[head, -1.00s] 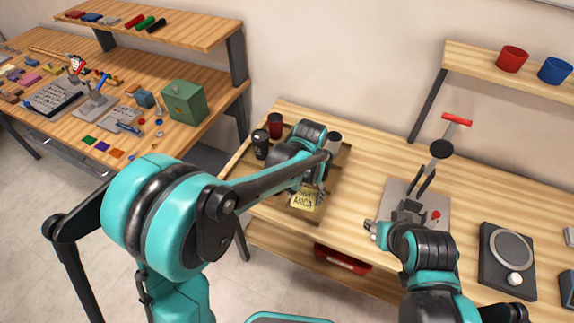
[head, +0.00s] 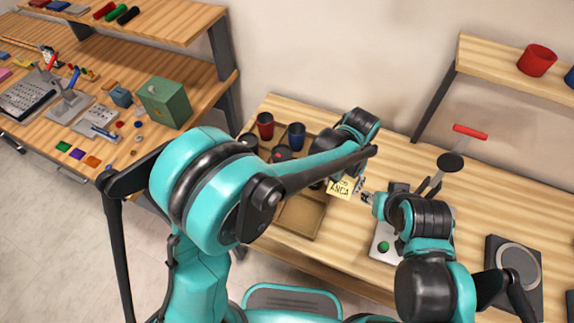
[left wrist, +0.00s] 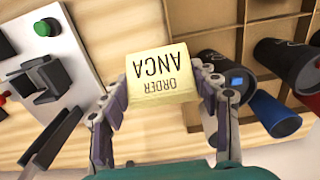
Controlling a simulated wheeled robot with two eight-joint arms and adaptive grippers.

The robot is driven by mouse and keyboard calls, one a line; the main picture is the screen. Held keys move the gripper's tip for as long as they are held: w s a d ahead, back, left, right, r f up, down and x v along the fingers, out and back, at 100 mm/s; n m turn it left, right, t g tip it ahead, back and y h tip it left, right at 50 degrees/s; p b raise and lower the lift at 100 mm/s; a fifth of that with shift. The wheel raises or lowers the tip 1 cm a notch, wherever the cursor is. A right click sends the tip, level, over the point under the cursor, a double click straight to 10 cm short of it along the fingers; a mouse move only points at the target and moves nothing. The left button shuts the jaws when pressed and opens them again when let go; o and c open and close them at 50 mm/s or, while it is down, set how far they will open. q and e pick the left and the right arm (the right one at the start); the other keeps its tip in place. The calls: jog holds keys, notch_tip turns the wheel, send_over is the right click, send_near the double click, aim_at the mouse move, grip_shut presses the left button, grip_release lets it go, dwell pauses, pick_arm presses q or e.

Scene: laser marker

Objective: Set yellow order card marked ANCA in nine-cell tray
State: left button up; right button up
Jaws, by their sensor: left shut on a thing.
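The yellow order card (head: 340,188) reads ANCA. It also shows in the left wrist view (left wrist: 160,82), upside down between the fingertips. My left gripper (left wrist: 158,74) is shut on the card and holds it to the right of the nine-cell wooden tray (head: 318,232), above the table. The tray's front cell is bare, while cells further back hold cups. My left arm hides part of the tray. My right gripper (head: 365,198) is close to the card on its right; its fingers are too small to tell whether they are open.
A red cup (head: 265,126) and a blue cup (head: 297,136) stand at the tray's back, with dark cups nearby. The laser marker's plate (head: 384,250) with a green button is right of the tray, partly behind my right arm. A round-topped device (head: 515,262) stands further right.

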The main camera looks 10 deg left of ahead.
pick_arm(q)
jog(key=b, duration=0.4)
send_over(302, 213)
jog(key=f, duration=0.6)
jog(key=shift+w+d+f, duration=0.15)
jog(key=shift+d+f, duration=0.05)
jog(key=shift+f, duration=0.1)
jog(key=shift+a+f, duration=0.1)
jog(key=shift+a, duration=0.1)
jog(key=shift+f+b, duration=0.75)
jog(key=shift+f, duration=1.25)
jog(key=shift+f, duration=0.1)
jog(key=o, duration=0.8)
jog(key=shift+f, duration=0.1)
jog(key=shift+o, duration=0.3)
